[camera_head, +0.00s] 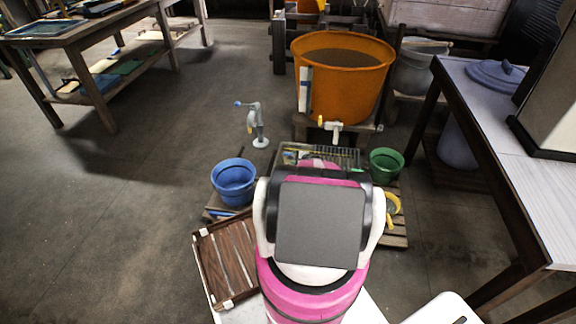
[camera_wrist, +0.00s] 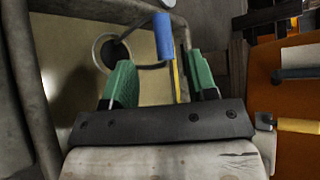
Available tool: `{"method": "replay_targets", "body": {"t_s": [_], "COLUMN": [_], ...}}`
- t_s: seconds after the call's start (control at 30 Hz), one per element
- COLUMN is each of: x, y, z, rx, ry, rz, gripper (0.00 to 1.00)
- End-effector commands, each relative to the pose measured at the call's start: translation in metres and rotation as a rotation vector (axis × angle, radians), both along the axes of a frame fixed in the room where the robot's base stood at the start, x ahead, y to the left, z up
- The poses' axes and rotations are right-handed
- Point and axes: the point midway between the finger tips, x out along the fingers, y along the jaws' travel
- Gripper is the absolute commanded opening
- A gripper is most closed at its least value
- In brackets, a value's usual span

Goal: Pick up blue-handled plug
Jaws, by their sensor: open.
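The blue-handled plug (camera_wrist: 163,36) shows in the wrist view as a blue cylindrical handle on a bent grey rod. The rod runs left toward a dark round opening with a pale ring (camera_wrist: 110,50) in a tan surface. My gripper (camera_wrist: 162,80) has two green fingers spread apart, with nothing held between them. The handle appears in the picture above the gap, nearer the right finger; its distance from the fingers is hard to tell. In the head view my arm hides the gripper, and I cannot make out the plug there.
An orange tub (camera_head: 343,90) with a tap stands beyond my arm. A blue bucket (camera_head: 234,182) and a green bucket (camera_head: 386,164) stand either side. Tables flank the scene; the left floor is clear.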

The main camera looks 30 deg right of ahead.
Motion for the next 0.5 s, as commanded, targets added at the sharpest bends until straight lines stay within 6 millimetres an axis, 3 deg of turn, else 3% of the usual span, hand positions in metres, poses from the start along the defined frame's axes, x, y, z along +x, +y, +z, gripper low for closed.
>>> {"method": "replay_targets", "body": {"t_s": [0.5], "x": [0.052], "y": [0.008], "z": [-0.02], "rx": [0.0], "ry": [0.0], "rz": [0.002], "gripper": [0.53]}}
